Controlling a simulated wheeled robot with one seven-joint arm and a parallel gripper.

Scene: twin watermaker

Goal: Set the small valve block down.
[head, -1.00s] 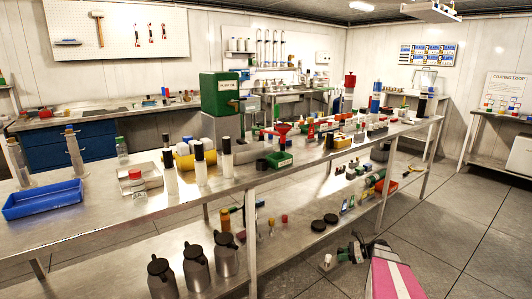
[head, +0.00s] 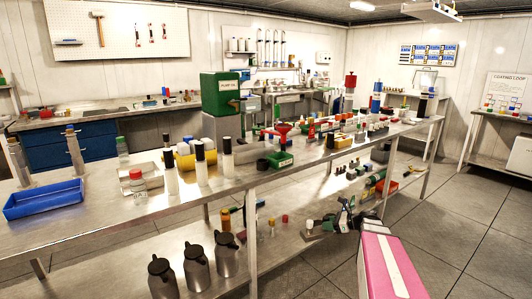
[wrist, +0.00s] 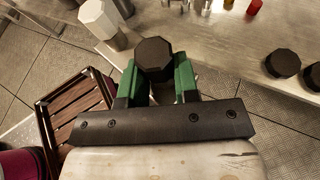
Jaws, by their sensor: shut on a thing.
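In the wrist view my gripper (wrist: 156,75) has its two green fingers closed on the small valve block (wrist: 154,54). Only its dark many-sided top shows clearly; its lower part is hidden by the fingers and the view from above. The block appears by the front edge of the lower steel shelf (wrist: 215,50); I cannot tell whether it touches the shelf. In the head view my gripper (head: 342,218) is small and dark at the lower shelf, right of the middle table leg, and the block is hard to make out there.
Two black discs (wrist: 283,64) lie on the shelf to the right. Small red (wrist: 254,7) and yellow pieces stand farther back. A pale-topped object (wrist: 99,14) is at upper left, with a brown slatted thing (wrist: 75,118) below it. Steel jugs (head: 196,268) stand left in the head view.

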